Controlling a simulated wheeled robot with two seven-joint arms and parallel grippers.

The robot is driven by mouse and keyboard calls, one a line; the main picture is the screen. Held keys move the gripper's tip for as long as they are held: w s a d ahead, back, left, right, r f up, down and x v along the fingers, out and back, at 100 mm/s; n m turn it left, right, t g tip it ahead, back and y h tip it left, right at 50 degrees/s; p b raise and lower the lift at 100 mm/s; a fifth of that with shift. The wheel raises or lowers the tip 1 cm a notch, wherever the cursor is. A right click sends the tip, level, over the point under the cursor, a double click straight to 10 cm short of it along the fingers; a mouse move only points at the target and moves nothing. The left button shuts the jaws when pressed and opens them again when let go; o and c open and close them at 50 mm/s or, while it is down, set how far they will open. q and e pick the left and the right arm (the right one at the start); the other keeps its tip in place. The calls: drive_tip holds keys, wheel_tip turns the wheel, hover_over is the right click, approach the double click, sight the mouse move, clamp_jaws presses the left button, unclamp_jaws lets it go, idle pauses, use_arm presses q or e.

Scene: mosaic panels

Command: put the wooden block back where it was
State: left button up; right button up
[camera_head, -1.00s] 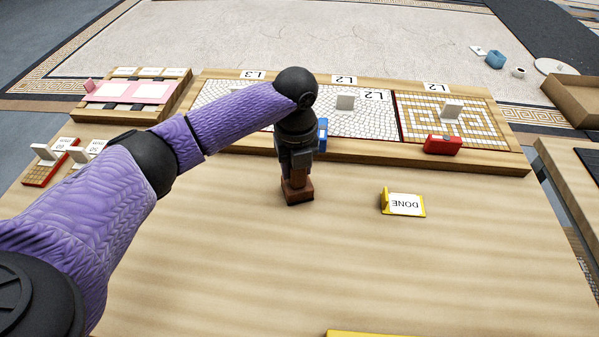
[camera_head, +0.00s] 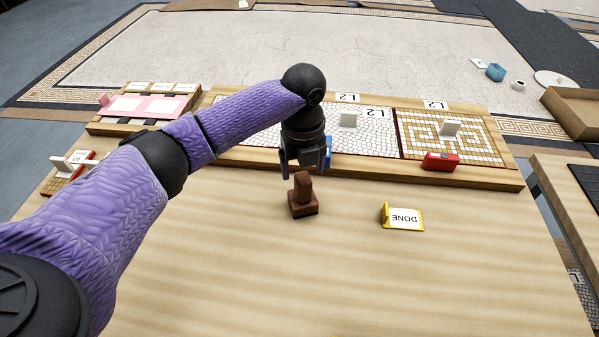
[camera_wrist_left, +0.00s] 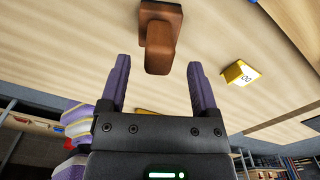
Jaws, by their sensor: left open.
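The wooden block (camera_head: 303,197) is reddish brown, with a wide square base and a narrower upright part on top. It stands upright on the light wooden table. In the left wrist view the block (camera_wrist_left: 160,33) lies beyond the fingertips, between their lines and clear of both. My left gripper (camera_head: 303,172) is open and empty, just behind and above the block in the head view. Its two purple fingers (camera_wrist_left: 160,65) are spread apart in the wrist view. My right gripper is not in view.
A yellow DONE sign (camera_head: 403,217) stands right of the block. Behind is a wooden board with mosaic panels (camera_head: 448,134), a red box (camera_head: 440,161) and a blue item (camera_head: 328,152) near my gripper. A pink tray (camera_head: 150,104) is at back left. The table's front is clear.

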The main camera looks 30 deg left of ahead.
use_arm(q)
wheel_tip(320, 180, up, 7)
drive_tip(key=p, duration=0.3)
drive_tip(key=shift+r, duration=0.2)
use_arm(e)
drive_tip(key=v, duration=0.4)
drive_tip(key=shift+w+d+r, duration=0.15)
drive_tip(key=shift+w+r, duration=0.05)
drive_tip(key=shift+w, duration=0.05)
use_arm(q)
drive_tip(key=shift+f, duration=0.1)
